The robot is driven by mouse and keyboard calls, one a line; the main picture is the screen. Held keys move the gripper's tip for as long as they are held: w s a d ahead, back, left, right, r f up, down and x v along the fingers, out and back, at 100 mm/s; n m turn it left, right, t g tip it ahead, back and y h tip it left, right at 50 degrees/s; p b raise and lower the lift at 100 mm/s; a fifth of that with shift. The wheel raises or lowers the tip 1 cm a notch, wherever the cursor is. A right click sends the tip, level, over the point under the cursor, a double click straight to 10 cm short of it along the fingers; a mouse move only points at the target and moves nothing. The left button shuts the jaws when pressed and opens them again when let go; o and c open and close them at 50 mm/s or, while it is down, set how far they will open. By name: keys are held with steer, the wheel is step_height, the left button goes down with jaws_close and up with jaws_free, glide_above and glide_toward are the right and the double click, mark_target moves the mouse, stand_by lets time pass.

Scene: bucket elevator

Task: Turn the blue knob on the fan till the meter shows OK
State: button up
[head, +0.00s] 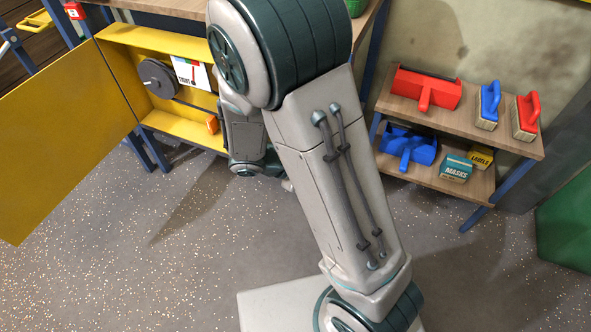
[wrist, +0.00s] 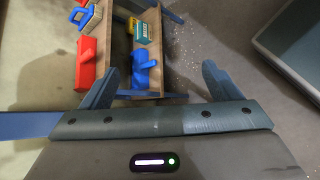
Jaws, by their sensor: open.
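I cannot make out a fan or a blue knob in either view. In the head view an open yellow cabinet (head: 110,38) at the upper left holds a dark grey wheel (head: 160,78). A white card or dial (head: 198,78) with coloured marks is beside the wheel, and its lettering is too small to read surely. An orange part (head: 212,124) is low in the cabinet. My arm covers the cabinet's right side. In the wrist view my gripper (wrist: 160,70) is open, its two fingers wide apart with nothing between them touching. It points toward the shelf, apart from it.
The yellow cabinet door (head: 65,130) swings out left. A wooden shelf (head: 455,122) at right holds a red dustpan (head: 425,90), a blue brush (head: 490,103), a red brush (head: 527,115), a blue dustpan (head: 408,148) and small boxes. A green object (head: 568,225) stands far right. Floor is clear.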

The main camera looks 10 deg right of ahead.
steer(key=w+a+f+n+t+b, duration=0.3)
steer(key=a+f+n+t, duration=0.15)
steer(key=f, duration=0.25)
steer(key=w+a+f+n+t+y+b, duration=0.1)
steer(key=w+a+f+n+t+b, duration=0.2)
steer(key=f+n+t, duration=0.35)
steer(key=w+a+f+n+t+b, duration=0.3)
steer(key=a+f+t, duration=0.1)
steer(key=f, duration=0.5)
steer(key=b+x, duration=0.2)
steer(key=x, duration=1.1)
steer(key=shift+w+d, duration=0.2)
steer(key=shift+d, duration=0.2)
steer(key=c, duration=1)
